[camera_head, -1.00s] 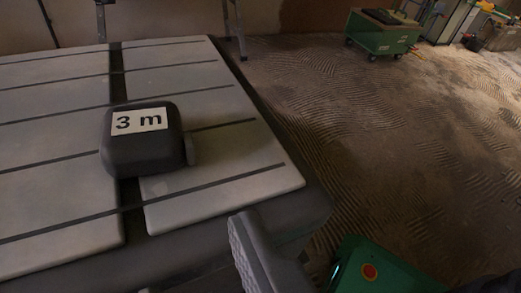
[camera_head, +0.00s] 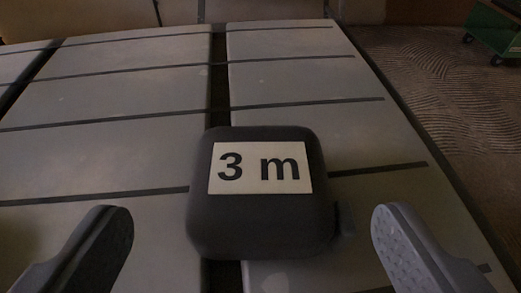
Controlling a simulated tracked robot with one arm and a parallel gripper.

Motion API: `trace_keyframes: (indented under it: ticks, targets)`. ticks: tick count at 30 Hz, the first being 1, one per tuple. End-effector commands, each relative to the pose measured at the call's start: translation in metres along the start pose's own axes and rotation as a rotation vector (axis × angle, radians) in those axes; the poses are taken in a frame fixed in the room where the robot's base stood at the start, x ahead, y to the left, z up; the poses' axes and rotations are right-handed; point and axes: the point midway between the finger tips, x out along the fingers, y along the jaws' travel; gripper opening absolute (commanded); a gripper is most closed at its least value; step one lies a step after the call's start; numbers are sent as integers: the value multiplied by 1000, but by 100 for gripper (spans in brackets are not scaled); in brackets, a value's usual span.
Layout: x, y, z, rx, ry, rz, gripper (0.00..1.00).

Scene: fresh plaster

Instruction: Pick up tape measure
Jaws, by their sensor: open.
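The tape measure (camera_head: 262,225) is a dark, rounded block with a white label reading "3 m". It lies on a grey slatted work surface (camera_head: 300,95), across the dark gap between two panels. A small tab shows at its right side. My gripper (camera_head: 250,240) is open, with one finger at the lower left and the other at the lower right. The tape measure appears between the two fingers in the picture, with free space on both sides. Neither finger appears to touch it.
The work surface around the tape measure is clear, with dark grooves across it. Its right edge drops to a rippled, plaster-like floor (camera_head: 425,85). A green wheeled cart (camera_head: 495,28) stands at the far right.

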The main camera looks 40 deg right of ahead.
Motion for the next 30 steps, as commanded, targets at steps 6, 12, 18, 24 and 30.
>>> trace_keyframes:
  ticks: [6, 12, 18, 24, 30]
  targets:
    - [30, 2, 2, 1, -1, 1, 82]
    - [35, 1, 1, 0, -2, -1, 82]
    - [35, 2, 1, 0, -1, -1, 65]
    - [35, 2, 1, 0, -1, -1, 28]
    - [35, 2, 1, 0, -1, -1, 28]
